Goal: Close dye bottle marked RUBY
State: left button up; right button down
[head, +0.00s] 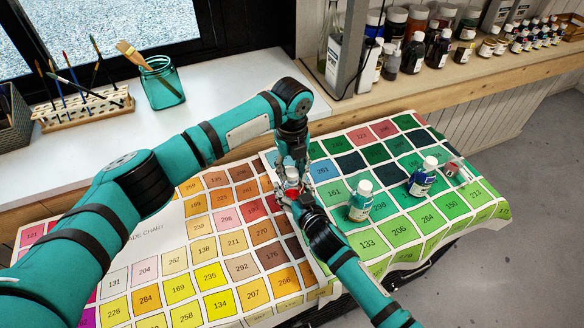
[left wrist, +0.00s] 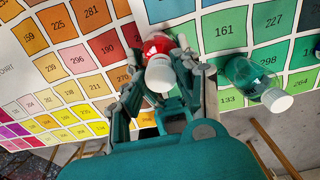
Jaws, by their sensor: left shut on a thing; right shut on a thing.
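A small red dye bottle (left wrist: 155,46) with a white cap (left wrist: 160,75) is in the middle of the left wrist view, over the colour chart. Its label cannot be read. In the head view, the white cap (head: 292,172) shows between my grippers. My left gripper (head: 292,174) comes down from above and is shut on the cap. My right gripper (head: 288,196) reaches in from the lower right and is shut on the bottle's body. The fingers hide much of the bottle, and whether the cap is fully seated cannot be told.
A green bottle (head: 360,201) and a blue bottle (head: 423,177), both white-capped, stand on the colour chart (head: 222,219) to the right. A brush rack (head: 82,107) and a teal jar (head: 162,84) stand on the white counter (head: 225,78). Several bottles line the back shelf.

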pick_arm(q)
jog(key=shift+f, duration=0.5)
jog(key=m, duration=1.3)
jog(key=o, duration=0.7)
